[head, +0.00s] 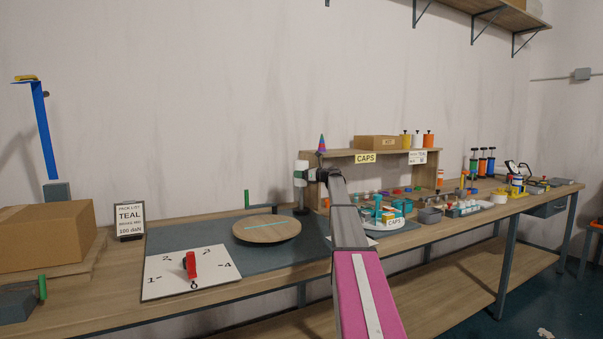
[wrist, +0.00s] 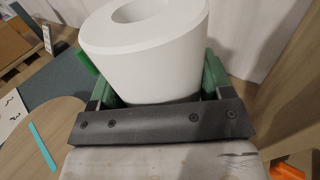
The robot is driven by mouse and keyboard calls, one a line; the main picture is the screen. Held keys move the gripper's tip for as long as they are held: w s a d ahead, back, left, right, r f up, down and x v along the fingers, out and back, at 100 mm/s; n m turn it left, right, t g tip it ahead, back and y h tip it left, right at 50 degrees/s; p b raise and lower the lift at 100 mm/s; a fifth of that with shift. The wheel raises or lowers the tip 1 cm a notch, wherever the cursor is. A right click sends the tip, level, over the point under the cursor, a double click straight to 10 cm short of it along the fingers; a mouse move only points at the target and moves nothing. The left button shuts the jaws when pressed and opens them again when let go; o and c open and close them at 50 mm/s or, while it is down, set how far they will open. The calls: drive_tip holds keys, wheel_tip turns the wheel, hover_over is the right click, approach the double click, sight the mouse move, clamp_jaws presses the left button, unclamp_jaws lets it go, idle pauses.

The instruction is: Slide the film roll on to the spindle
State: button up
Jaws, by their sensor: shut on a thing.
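The film roll (wrist: 145,62) is a thick white cylinder with a round hole at its top, and it fills the middle of the wrist view. My gripper (wrist: 158,85) is shut on its sides with green fingers. The roll (head: 302,165) also shows in the head view at the end of my arm, roughly upright above the bench. A dark post on a base (head: 302,198), likely the spindle, shows directly below the roll. I cannot tell whether its top is inside the roll's core. No post shows in the visible part of the hole.
A round wooden turntable (head: 267,229) with a teal strip lies left of the roll. A short green post (head: 247,199) stands behind it. A wooden shelf unit (head: 345,160) with a cone on top is close at right. A dial board (head: 172,272) lies at front left.

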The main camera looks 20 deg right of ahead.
drive_tip(key=shift+f, duration=2.65)
drive_tip(key=shift+f, duration=1.35)
drive_tip(key=shift+f, duration=0.15)
